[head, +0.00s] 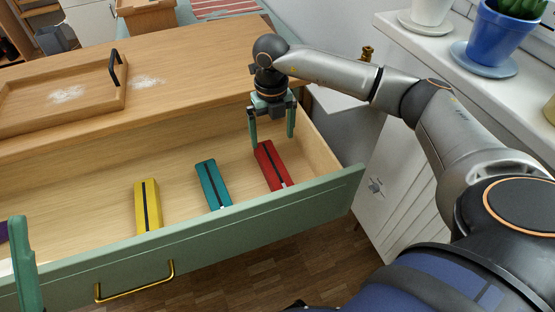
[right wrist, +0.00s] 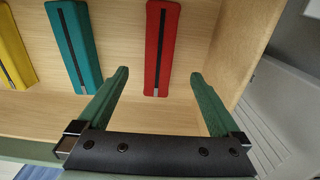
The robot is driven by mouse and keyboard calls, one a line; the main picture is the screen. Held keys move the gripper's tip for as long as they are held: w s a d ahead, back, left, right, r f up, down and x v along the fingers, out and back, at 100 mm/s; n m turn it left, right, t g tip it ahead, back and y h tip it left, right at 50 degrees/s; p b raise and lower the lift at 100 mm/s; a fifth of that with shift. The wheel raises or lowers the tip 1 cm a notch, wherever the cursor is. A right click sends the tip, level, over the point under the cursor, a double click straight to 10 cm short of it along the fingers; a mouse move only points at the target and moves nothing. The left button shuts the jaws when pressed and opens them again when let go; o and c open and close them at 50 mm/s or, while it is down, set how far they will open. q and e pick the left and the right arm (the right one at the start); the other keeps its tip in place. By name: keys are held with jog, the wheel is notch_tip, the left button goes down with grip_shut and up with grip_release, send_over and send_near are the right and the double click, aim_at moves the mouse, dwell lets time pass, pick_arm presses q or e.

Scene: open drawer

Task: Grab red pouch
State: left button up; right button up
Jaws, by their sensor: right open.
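The red pouch (head: 269,164), with a dark stripe along its length, lies in the open drawer (head: 200,249) near its right end. My right gripper (head: 272,138) is open and empty, pointing down just above and behind the red pouch. In the right wrist view the red pouch (right wrist: 173,48) lies ahead of the spread green fingers (right wrist: 160,76), between their lines and not touched by them as far as I can see. One green finger of my left gripper (head: 26,266) shows at the lower left; its opening cannot be judged.
A teal pouch (head: 213,184) and a yellow pouch (head: 148,205) lie left of the red one. The drawer's right wall (head: 325,143) is close to the gripper. A wooden tray (head: 60,110) sits on the counter. Potted plants stand on the sill at right.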

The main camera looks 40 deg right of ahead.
aim_at(274, 165)
notch_tip(274, 165, down, 7)
jog(key=shift+s+f+b, duration=0.1)
jog(key=shift+b, duration=0.9)
jog(key=f+b, duration=0.1)
jog(key=f, duration=0.1)
jog(key=f+b, duration=0.1)
jog(key=f, duration=0.2)
jog(key=shift+s+a+f, duration=0.15)
jog(key=shift+s, duration=0.05)
pick_arm(q)
jog(key=shift+n, duration=0.4)
notch_tip(274, 165, down, 4)
jog(key=shift+d+f, duration=0.1)
jog(key=shift+d, duration=0.05)
pick_arm(e)
jog(key=c, duration=1.5)
